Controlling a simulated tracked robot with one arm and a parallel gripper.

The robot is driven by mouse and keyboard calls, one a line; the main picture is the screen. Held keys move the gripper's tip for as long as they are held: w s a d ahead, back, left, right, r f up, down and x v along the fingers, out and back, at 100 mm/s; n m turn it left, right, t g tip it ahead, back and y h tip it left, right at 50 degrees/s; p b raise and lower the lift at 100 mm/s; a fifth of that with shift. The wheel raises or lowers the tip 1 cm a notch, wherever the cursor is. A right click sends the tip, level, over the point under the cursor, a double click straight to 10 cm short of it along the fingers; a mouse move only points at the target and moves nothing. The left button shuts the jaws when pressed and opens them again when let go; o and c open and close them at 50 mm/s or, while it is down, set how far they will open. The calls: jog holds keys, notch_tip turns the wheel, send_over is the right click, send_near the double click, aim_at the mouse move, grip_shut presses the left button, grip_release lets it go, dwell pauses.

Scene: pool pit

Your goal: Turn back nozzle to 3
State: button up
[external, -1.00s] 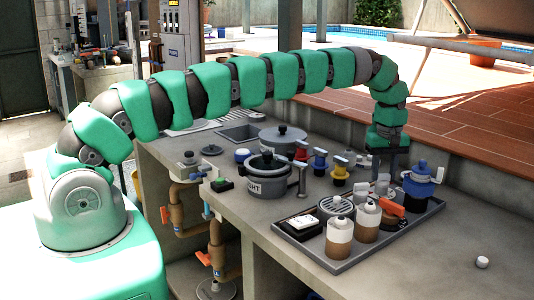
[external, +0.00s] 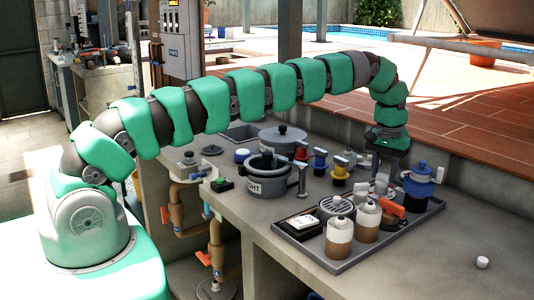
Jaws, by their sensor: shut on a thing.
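My gripper (external: 385,163) points down at the back left corner of the grey tray (external: 425,222). It is shut on a small grey upright part, which looks like the nozzle. The fingers hide most of that part, and its number marks are too small to read. A blue nozzle (external: 319,161) stands further left. A blue-topped canister (external: 419,180) stands close to the right of my gripper.
White-capped bottles (external: 340,235), a round grate (external: 334,205) and an orange-handled part (external: 392,209) fill the tray. A small white cap (external: 482,262) lies at the right, with clear counter around it.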

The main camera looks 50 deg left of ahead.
jog(key=m, duration=0.6)
jog(key=shift+m+b, duration=0.3)
jog(key=shift+b, duration=0.1)
jog(key=m, duration=0.4)
jog(key=shift+r+m, duration=0.1)
jog(key=shift+m, duration=0.3)
jog(key=o, duration=1)
jog(key=shift+r, duration=2.7)
notch_tip(320, 180, up, 8)
jog(key=p, duration=0.7)
